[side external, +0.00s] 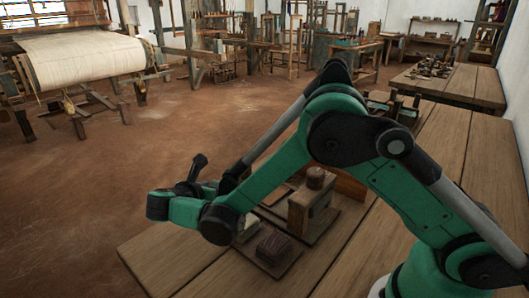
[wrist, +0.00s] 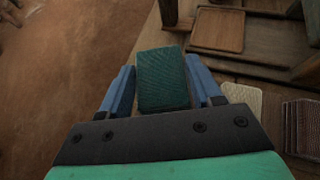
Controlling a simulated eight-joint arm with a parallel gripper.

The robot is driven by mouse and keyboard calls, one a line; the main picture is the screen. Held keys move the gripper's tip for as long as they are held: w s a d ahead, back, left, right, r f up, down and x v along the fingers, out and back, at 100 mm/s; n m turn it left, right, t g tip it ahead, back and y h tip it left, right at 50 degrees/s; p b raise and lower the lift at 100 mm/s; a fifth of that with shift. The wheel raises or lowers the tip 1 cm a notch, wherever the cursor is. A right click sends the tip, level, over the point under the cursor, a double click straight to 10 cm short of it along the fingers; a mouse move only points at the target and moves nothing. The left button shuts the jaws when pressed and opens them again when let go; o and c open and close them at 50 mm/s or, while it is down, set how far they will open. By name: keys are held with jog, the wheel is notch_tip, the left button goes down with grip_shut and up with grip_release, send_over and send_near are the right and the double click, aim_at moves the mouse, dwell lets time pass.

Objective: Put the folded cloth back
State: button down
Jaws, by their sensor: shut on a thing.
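In the wrist view my gripper (wrist: 161,88) is shut on a dark green folded cloth (wrist: 161,78), with a blue finger against each side of it. The cloth is up in front of the palm, near the line between the brown floor and the wooden bench. In the side view the end of my arm (side external: 165,206) is at the left, over the near end of the bench. The fingers and the green cloth cannot be made out there.
A dark brown folded stack (side external: 276,247) and a cream folded piece (wrist: 243,97) lie on the bench. A wooden block with a round top (side external: 312,203) stands behind them. A shallow wooden tray (wrist: 217,29) shows ahead. The bench (side external: 190,250) is bare at its near left corner.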

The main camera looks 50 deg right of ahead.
jog(key=shift+f, duration=2.5)
jog(key=shift+f, duration=0.1)
jog(key=shift+c, duration=0.8)
grip_release()
